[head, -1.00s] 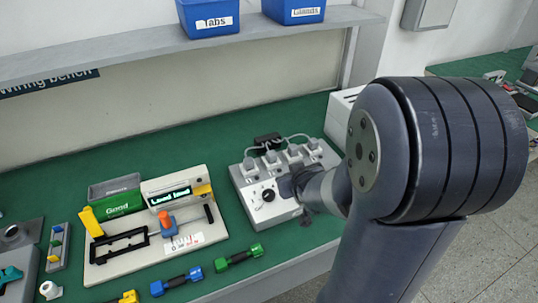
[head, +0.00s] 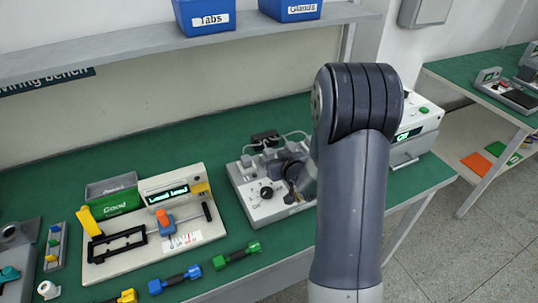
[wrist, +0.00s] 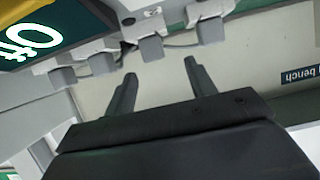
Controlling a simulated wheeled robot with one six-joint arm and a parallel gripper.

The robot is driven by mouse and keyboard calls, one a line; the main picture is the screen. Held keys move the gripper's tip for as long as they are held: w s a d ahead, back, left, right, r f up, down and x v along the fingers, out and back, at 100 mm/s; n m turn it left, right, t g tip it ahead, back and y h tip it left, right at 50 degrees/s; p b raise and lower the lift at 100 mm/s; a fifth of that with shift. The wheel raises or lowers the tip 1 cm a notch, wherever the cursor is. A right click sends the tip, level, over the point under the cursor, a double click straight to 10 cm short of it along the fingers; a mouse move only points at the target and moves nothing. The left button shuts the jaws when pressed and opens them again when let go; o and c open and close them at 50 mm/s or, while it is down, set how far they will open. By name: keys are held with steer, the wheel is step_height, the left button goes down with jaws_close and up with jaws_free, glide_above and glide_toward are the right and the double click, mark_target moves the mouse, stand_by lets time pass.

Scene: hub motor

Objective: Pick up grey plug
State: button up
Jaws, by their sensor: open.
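Several grey plugs sit in a row on the grey socket panel (head: 262,210), on the green bench. One grey plug (head: 247,161) shows at the row's left end in the head view; my arm covers the right part. In the wrist view, which is upside down, the plugs run across the top. One plug (wrist: 150,48) lies just beyond the gap between my fingers, and another plug (wrist: 210,30) lies beyond the right finger. My gripper (wrist: 160,69) is open and empty, apart from the plugs. I cannot tell which plug is meant.
A dark knob (head: 266,192) is on the panel. Cables and a black adapter (head: 265,138) lie behind the plugs. A white device with a lit display (head: 410,133) stands to the right. A beige fixture (head: 155,235) stands left. Blue bins (head: 205,16) are on the shelf above.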

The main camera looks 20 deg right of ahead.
mark_target(271, 153)
steer(key=shift+d+p+x, duration=0.15)
steer(key=shift+p+x, duration=0.2)
steer(key=shift+x, duration=0.95)
steer(key=shift+d+p+x, duration=0.15)
steer(key=shift+p+x, duration=0.15)
steer(key=shift+x, duration=1)
steer(key=shift+f, duration=0.1)
steer(key=shift+c, duration=0.4)
steer(key=c, duration=1)
step_height(271, 153, up, 10)
steer(key=shift+p, duration=0.3)
